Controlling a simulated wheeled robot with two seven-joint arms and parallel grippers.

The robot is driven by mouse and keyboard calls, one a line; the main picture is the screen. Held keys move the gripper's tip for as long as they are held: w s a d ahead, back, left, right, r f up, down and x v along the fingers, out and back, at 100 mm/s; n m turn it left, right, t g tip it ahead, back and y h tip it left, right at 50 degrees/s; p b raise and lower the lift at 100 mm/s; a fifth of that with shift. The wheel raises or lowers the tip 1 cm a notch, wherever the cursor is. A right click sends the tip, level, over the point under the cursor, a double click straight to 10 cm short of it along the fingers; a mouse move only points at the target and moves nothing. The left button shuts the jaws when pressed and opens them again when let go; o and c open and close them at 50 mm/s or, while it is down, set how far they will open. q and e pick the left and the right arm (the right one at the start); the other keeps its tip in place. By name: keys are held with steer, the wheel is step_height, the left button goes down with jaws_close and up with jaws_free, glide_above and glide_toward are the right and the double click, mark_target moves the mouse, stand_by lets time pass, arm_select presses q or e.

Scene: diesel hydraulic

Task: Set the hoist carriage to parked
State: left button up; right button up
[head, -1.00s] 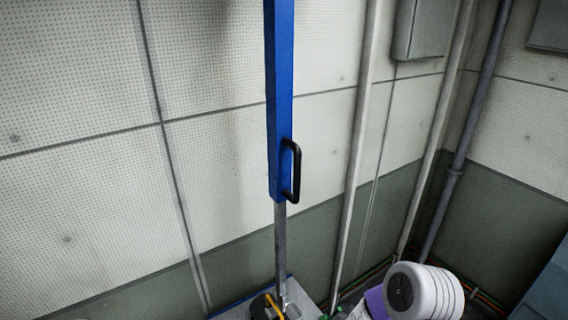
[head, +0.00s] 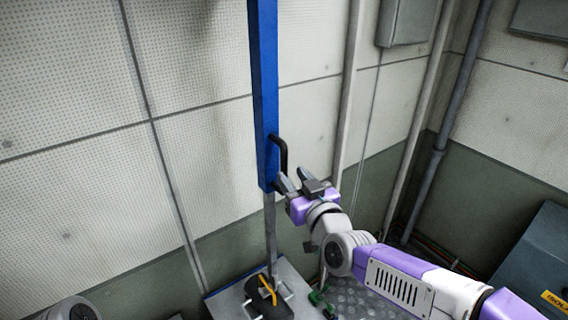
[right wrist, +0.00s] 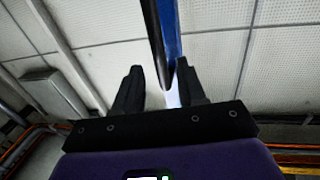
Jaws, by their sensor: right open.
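A blue upright beam (head: 265,90) stands in front of the wall, with a black bar handle (head: 284,153) on its right side near its lower end. A thinner grey post (head: 270,235) runs down from it. Which part is the hoist carriage is not marked. My right gripper (head: 291,177) is open, just below and beside the handle. In the right wrist view its fingers (right wrist: 158,82) point at the beam (right wrist: 173,35), and the handle (right wrist: 158,45) shows between the fingertips, closer to the right finger. Whether they touch cannot be told. My left gripper is not in view.
A grey plate (head: 225,299) at the post's foot carries a dark piece with a yellow part (head: 267,291). A green item (head: 322,300) lies beside it. Pipes (head: 452,120) and a wall box (head: 408,22) are at the right, with a blue-grey cabinet (head: 545,250) lower right.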

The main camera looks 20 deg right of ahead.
mark_target(285, 168)
steer(key=w, duration=0.4)
steer(key=w+a+p, duration=0.1)
steer(key=shift+w+f, duration=0.1)
steer(key=shift+w, duration=0.3)
jaws_close()
